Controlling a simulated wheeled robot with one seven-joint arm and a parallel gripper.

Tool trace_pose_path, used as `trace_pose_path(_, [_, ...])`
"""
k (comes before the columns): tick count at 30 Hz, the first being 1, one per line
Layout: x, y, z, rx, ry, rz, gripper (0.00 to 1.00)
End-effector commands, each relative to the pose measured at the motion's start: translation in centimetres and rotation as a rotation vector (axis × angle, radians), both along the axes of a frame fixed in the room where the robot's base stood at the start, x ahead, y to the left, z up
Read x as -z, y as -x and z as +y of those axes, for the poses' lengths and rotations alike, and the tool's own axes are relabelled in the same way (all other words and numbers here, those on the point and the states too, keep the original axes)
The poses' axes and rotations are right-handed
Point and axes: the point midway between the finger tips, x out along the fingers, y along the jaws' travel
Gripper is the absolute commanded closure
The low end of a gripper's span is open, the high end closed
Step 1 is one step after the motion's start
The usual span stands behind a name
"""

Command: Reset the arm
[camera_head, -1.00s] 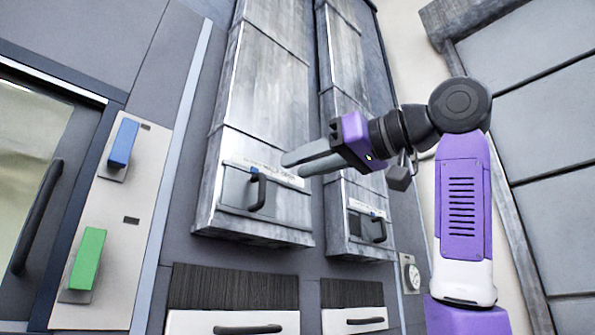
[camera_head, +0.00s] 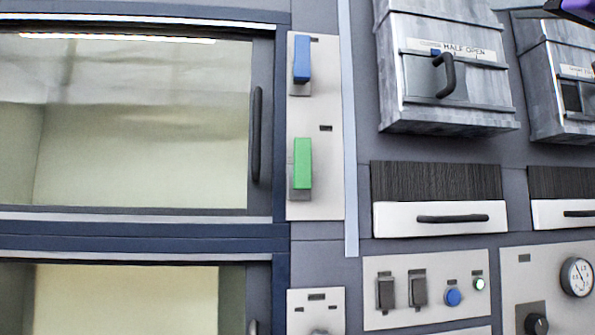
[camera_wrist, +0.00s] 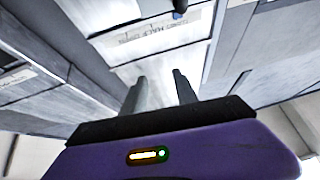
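My gripper (camera_wrist: 158,88) shows in the wrist view with its two grey fingers apart and nothing between them. Beyond the fingers is the grey metal duct front with a white label strip (camera_wrist: 160,35) and a dark handle (camera_wrist: 180,10) at the top. In the head view only a small purple part of my arm shows at the top right corner; the gripper is outside that view. The duct damper (camera_head: 445,85) there has a black handle (camera_head: 445,75) and a label reading HALF OPEN.
A glass-fronted door (camera_head: 130,120) with a vertical black handle stands at left. A blue lever (camera_head: 302,59) and a green lever (camera_head: 303,163) sit on a pale panel. Below are a drawer (camera_head: 440,218), a switch panel (camera_head: 425,312) and a gauge (camera_head: 577,277). A second duct (camera_head: 572,95) is at right.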

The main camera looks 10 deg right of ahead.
Motion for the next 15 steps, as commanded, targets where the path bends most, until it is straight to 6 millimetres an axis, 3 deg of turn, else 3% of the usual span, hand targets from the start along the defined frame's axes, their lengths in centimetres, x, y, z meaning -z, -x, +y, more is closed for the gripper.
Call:
trace_pose_path(7, [9.1,-4.6,-4.1,0.063,-0.097,-0.088,0.65])
trace_pose_path(15, [21.1,-7.6,-5.9,0.141,-0.166,-0.127,0.65])
